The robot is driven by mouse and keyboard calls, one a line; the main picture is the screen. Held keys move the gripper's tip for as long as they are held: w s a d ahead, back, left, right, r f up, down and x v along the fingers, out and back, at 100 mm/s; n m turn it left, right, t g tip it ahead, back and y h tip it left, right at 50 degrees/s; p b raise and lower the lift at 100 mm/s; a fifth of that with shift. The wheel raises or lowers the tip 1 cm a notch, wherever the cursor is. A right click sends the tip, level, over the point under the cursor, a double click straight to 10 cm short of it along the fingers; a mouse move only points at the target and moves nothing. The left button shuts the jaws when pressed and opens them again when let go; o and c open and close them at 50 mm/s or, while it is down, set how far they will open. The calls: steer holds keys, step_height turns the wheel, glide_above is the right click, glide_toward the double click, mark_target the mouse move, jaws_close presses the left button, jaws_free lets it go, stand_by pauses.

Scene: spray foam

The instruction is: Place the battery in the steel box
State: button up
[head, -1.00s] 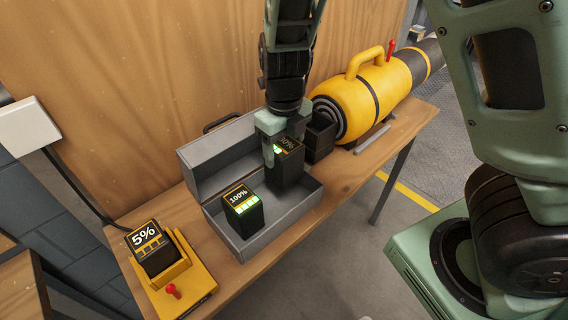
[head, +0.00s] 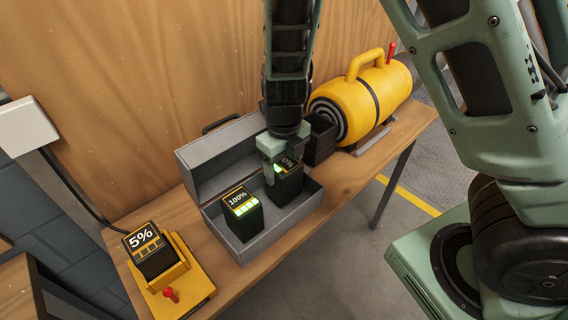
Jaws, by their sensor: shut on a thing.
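The open grey steel box (head: 302,205) stands on the wooden table with its lid tipped back. A black battery marked 100% (head: 241,214) with lit green bars stands in the box's left part. A second black battery (head: 288,186), its label partly hidden so that only "0%" shows, is in the box's right part. My gripper (head: 279,170) points down over the box and is shut on this second battery. Whether the battery rests on the box floor is hard to tell.
A yellow charger (head: 185,288) holding a battery marked 5% (head: 150,245) sits at the table's left end. A yellow cylindrical machine (head: 365,95) with an open black holder (head: 320,138) stands behind right. A white wall box (head: 27,126) with a cable hangs at left.

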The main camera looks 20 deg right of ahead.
steer(key=shift+s+f, duration=0.15)
steer(key=shift+f, duration=0.05)
